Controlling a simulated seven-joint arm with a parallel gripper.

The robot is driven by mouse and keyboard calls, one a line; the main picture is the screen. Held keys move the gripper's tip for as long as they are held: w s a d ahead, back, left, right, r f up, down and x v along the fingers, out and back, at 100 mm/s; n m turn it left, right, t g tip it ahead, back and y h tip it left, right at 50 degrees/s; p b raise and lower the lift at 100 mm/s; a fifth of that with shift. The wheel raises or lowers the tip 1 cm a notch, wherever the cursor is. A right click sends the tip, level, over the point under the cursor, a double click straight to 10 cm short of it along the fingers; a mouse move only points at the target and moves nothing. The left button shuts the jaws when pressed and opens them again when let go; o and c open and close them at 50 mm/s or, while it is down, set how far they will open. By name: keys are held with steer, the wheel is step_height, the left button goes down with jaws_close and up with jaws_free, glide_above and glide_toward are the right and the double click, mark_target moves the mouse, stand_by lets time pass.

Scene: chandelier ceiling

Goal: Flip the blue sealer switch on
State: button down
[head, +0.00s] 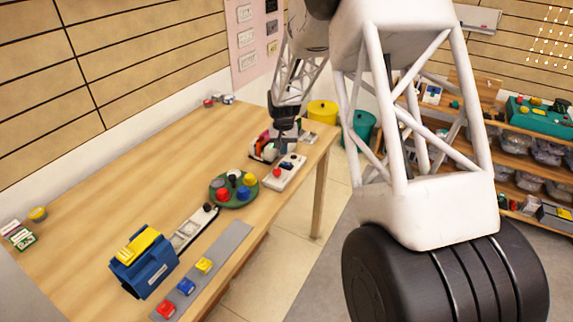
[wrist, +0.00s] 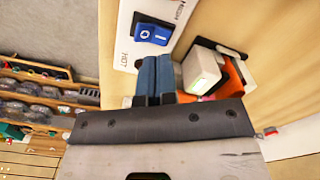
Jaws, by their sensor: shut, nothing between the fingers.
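A blue rocker switch (wrist: 153,33) with white O and I marks sits on a white panel (wrist: 127,45) with dark lettering in the wrist view. I cannot tell which side of the rocker is pressed down. In the head view the white panel (head: 290,177) lies near the table's right end and carries a red and a blue part. My gripper (head: 284,149) is over the panel's far part. Its blue fingers (wrist: 155,62) are shut together, empty, and their tips appear just beside the blue switch. I cannot tell whether they touch it.
A white and orange device (wrist: 205,72) stands close beside my fingers. A green round board (head: 215,199) with coloured buttons, a blue box (head: 145,272) and a grey strip (head: 228,245) with coloured switches are on the table (head: 150,170). The table's middle back is clear.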

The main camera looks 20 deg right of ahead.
mark_target(284, 164)
steer(key=shift+r, duration=1.35)
steer(key=shift+r, duration=0.1)
steer(key=s+a+r+n+t, duration=0.1)
steer(key=s+a+r, duration=0.1)
steer(key=s+r, duration=0.8)
steer(key=s+a+r, duration=0.1)
steer(key=s+r, duration=0.7)
steer(key=s, duration=0.5)
steer(key=s+a+r+n, duration=0.1)
steer(key=s, duration=1.2)
steer(key=s+a+r+t, duration=0.1)
steer(key=s, duration=1.2)
steer(key=shift+s+r+n+t, duration=0.2)
steer(key=shift+r+n+t, duration=0.1)
steer(key=shift+n, duration=0.1)
